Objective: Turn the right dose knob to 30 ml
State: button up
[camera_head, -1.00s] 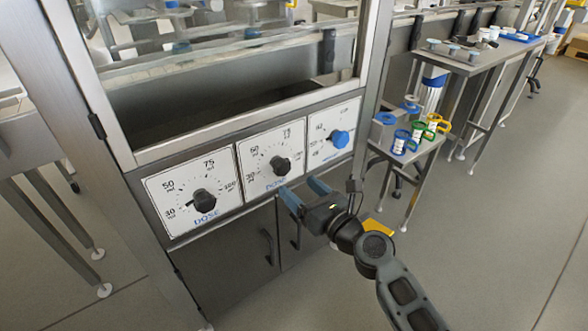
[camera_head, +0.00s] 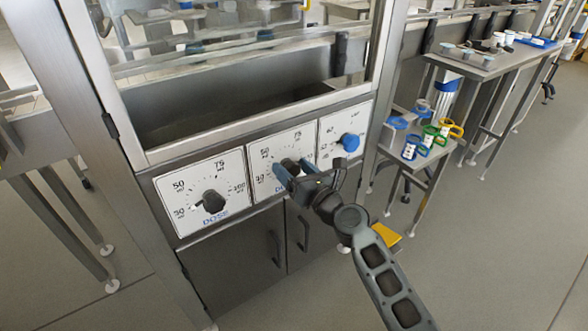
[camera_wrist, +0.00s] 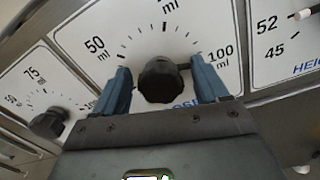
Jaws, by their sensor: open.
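The right dose knob (camera_head: 290,164) is a black knob on the middle white dial plate (camera_head: 305,139). In the wrist view the knob (camera_wrist: 163,82) sits between the two blue fingers of my gripper (camera_wrist: 160,72), with a visible gap on each side. Its pointer appears to face right, toward the 100 ml mark. In the head view my gripper (camera_head: 294,172) is open at the dial and partly covers the knob.
The left dose knob (camera_head: 213,201) is on its own plate to the left. A blue knob (camera_head: 350,142) on a HEIGHT plate stands close on the right. Cabinet handles (camera_head: 303,234) are below. A side table with cups (camera_head: 410,151) stands at right.

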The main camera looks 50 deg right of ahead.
jog(key=c, duration=1)
jog(key=shift+o, duration=0.2)
